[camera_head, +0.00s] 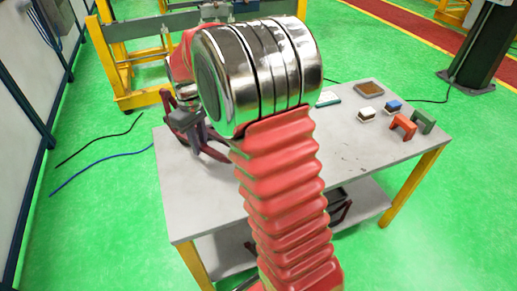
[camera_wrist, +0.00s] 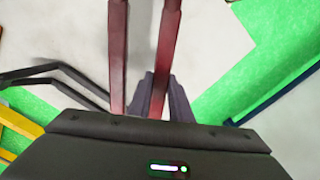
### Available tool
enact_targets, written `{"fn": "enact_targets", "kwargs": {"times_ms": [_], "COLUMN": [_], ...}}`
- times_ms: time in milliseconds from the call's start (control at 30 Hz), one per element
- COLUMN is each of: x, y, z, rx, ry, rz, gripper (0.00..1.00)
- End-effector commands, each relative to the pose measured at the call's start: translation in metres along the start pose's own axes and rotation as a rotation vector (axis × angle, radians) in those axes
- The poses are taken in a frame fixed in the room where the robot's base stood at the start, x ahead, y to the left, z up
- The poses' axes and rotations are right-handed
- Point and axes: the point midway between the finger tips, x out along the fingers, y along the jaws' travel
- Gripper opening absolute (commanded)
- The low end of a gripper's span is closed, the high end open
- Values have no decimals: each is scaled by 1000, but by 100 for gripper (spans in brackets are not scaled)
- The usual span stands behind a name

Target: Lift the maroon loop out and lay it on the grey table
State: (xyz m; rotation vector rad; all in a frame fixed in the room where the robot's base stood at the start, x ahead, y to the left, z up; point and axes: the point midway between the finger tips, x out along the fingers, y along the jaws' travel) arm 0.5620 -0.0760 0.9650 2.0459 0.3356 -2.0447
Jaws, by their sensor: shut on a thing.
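The maroon loop (camera_head: 214,153) is in my gripper, over the far left part of the grey table (camera_head: 190,205). In the wrist view, two straight legs of the maroon loop (camera_wrist: 119,50) run up out of the picture. My gripper (camera_wrist: 162,88) is shut on the right-hand leg, low in that view. In the head view my gripper (camera_head: 197,138) points down toward the tabletop beside my arm. My arm hides part of the loop. I cannot tell whether the loop touches the table.
At the table's right stand a red bracket (camera_head: 403,126), a green bracket (camera_head: 424,122), small blocks (camera_head: 366,116) and a brown tray (camera_head: 369,89). A yellow frame (camera_head: 137,98) stands behind. Dark bent bars (camera_wrist: 60,72) show left in the wrist view. The table's front left is clear.

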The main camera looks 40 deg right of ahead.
Motion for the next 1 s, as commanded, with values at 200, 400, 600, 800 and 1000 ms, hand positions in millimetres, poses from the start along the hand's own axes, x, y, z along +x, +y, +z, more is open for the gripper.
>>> {"fn": "enact_targets", "kwargs": {"times_ms": [200,400,600,800,1000], "x": [8,15,22,29,35], "y": [33,60,84,106,122], "z": [27,53,81,110,135], "rx": [-197,-384,-571,-758,-919], "ry": [1,2,2,2,2], "rz": [1,2,2,3,4], "gripper": [0,0,0,0,0]}}
